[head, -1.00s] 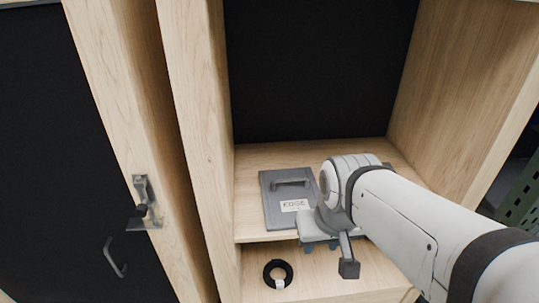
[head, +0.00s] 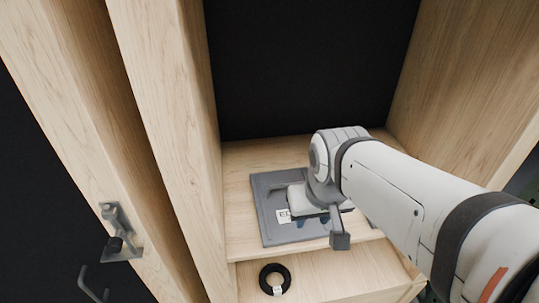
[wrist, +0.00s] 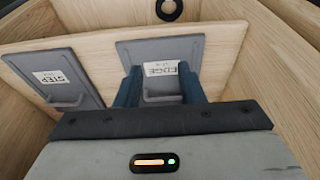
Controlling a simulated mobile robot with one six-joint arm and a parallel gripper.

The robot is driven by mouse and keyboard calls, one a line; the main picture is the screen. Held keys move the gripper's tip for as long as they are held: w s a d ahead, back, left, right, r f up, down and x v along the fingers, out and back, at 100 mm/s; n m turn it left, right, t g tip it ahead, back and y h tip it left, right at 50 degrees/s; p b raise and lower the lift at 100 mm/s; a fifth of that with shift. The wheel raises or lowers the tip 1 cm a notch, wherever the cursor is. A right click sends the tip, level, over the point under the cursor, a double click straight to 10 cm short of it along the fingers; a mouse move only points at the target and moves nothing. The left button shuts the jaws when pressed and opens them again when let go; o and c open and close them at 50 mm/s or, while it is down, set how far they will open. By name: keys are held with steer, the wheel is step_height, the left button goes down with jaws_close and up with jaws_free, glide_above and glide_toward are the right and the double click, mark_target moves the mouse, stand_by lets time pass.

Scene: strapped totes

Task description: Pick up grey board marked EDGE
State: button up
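The grey board marked EDGE (head: 265,222) lies flat on the upper wooden shelf. My gripper (head: 312,220) is over its right part and hides some of the board and label. In the wrist view the board (wrist: 192,50) has a white EDGE label and a grey bar handle (wrist: 161,98). There my gripper (wrist: 159,76) is open, its two blue fingers to the left and right of the handle with nothing held. I cannot tell how far the fingertips are above the board.
A second grey board marked STEP (wrist: 58,58) lies beside the EDGE board. A black ring (head: 265,270) with a white tag lies on the lower shelf. Wooden side walls and a dark back panel (head: 310,65) enclose the shelf. A latch (head: 118,232) is at the left.

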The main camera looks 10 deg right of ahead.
steer(key=n+g+h+p, duration=0.3)
steer(key=n+g+p, duration=0.25)
steer(key=n, duration=1.15)
glide_above(270, 189)
steer(key=w+d, duration=0.2)
steer(key=d, duration=0.2)
step_height(270, 189, down, 6)
steer(key=shift+t, duration=0.35)
steer(key=x, duration=0.2)
steer(key=p+x, duration=0.1)
steer(key=x, duration=0.2)
steer(key=p+x, duration=0.1)
steer(key=x, duration=0.1)
steer(key=shift+s+a+f, duration=0.15)
steer(key=shift+a+f, duration=0.15)
steer(key=shift+c, duration=0.5)
jaws_close()
steer(key=shift+r, duration=0.1)
